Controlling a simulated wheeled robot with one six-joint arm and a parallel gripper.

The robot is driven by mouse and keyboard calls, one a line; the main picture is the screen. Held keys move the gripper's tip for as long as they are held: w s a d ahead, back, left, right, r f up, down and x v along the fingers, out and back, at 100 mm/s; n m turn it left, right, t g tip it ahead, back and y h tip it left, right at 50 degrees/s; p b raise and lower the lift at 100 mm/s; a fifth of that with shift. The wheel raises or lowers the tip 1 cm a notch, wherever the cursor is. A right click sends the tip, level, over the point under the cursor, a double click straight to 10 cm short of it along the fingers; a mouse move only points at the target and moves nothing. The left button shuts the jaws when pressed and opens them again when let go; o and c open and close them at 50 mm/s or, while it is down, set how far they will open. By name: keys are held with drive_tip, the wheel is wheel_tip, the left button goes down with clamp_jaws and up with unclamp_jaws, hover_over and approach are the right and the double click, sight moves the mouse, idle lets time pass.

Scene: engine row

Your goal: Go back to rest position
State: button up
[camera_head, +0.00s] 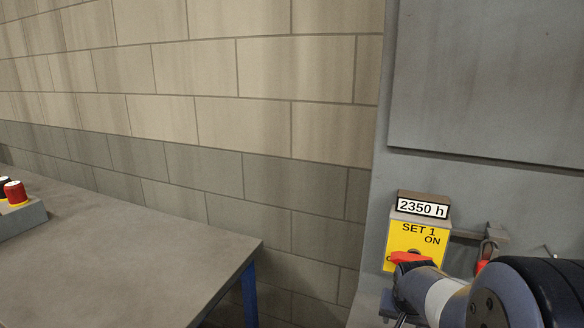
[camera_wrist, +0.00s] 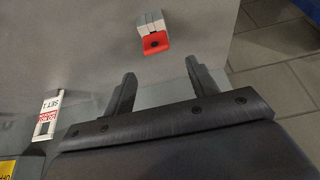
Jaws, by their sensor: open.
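My gripper (camera_wrist: 161,72) is open in the wrist view, its two dark fingers apart with nothing between them. A red part on a light grey block (camera_wrist: 153,38) lies beyond the fingertips, apart from them. In the head view, my arm fills the lower right corner in front of a grey cabinet (camera_head: 480,80). The arm hides the lower part of a yellow panel (camera_head: 415,238) marked "SET 1 ON". A red handle (camera_head: 408,258) shows at the panel's lower edge, just above my arm. My gripper's fingers cannot be made out in the head view.
A label reading "2350 h" (camera_head: 422,208) sits above the yellow panel. A grey table (camera_head: 130,250) with blue legs stands at left, bearing a box with a red button (camera_head: 15,192). Tiled floor (camera_wrist: 285,85) is clear at right.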

drive_tip(key=shift+r+p, duration=1.7)
drive_tip(key=shift+r, duration=0.75)
